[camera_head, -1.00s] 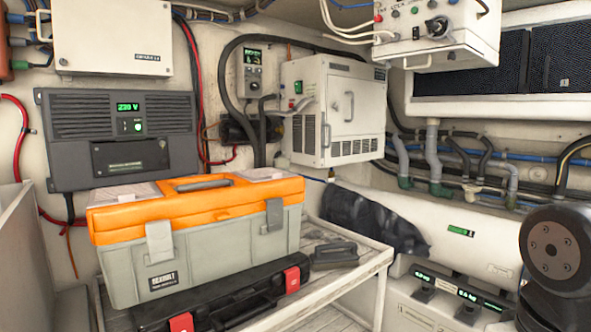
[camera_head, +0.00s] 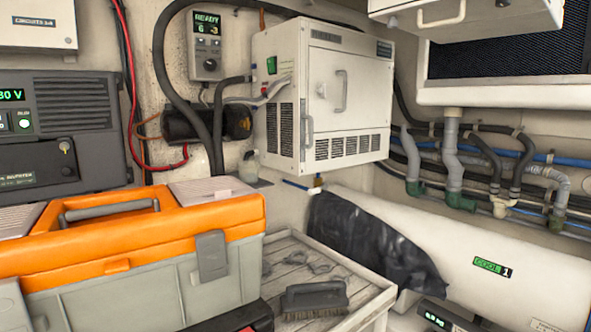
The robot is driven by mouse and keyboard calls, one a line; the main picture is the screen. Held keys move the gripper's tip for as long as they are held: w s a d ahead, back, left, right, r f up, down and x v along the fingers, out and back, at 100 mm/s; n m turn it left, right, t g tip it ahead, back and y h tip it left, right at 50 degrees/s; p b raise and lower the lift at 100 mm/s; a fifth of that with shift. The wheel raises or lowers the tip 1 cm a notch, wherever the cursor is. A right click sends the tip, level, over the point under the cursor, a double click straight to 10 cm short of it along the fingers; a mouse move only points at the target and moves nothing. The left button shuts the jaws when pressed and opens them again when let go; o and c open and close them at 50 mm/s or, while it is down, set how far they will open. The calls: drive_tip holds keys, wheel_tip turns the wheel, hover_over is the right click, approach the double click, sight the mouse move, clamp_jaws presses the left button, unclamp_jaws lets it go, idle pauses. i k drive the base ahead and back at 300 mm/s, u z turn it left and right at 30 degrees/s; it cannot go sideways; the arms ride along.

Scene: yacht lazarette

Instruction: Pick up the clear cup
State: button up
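I cannot make out a clear cup for certain. My gripper is not in view. The large orange and grey toolbox (camera_head: 140,240) hides part of the bench behind and below it.
A slatted bench (camera_head: 350,290) carries the toolbox and a dark scrubbing brush (camera_head: 313,298). A white cylindrical tank (camera_head: 460,245) with black sheeting (camera_head: 365,240) lies at right. A white cabinet (camera_head: 322,95) hangs above. Grey pipes (camera_head: 453,160) run along the right wall.

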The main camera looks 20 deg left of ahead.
sight(249, 171)
drive_tip(key=u, duration=0.05)
drive_tip(key=i, duration=0.65)
drive_tip(key=u, duration=0.9)
drive_tip(key=i, duration=0.6)
drive_tip(key=u, duration=0.7)
